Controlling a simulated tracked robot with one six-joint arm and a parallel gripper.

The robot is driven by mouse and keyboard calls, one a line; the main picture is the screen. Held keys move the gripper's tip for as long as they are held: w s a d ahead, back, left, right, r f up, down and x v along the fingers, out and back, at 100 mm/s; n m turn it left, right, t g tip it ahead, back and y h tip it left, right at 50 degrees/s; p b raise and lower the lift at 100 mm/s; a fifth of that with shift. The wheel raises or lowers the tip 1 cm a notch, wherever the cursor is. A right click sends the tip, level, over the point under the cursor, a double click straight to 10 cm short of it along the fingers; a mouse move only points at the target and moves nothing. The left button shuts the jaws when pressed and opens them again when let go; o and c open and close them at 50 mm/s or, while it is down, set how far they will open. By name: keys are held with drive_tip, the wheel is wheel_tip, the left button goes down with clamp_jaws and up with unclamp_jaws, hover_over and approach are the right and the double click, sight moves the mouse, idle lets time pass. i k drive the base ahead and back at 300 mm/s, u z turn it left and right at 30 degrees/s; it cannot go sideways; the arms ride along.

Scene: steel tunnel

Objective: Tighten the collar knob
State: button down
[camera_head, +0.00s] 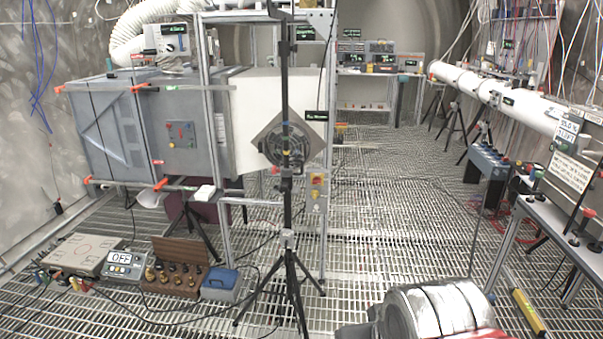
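A black tripod stand (286,215) stands upright in the middle of the view on the grating floor, its legs spread. A dark round ring-like device (287,146) sits on its pole in front of a grey diamond-shaped plate. A small red knob-like part (275,171) shows at the pole just below that device. A pale collar (288,238) sits lower, where the legs meet. I cannot tell which part is the collar knob, or whether it is tight. My gripper's fingers are not visible in this view.
A large grey box (130,130) stands behind left of the tripod. An open wooden case (180,270), a blue box (220,283) and a meter reading OFF (124,264) lie front left, with cables. A bench (560,235) stands right.

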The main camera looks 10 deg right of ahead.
sight(288, 172)
drive_tip(key=u, duration=0.05)
drive_tip(key=i, duration=1)
drive_tip(key=u, duration=2)
drive_tip(key=k, duration=0.75)
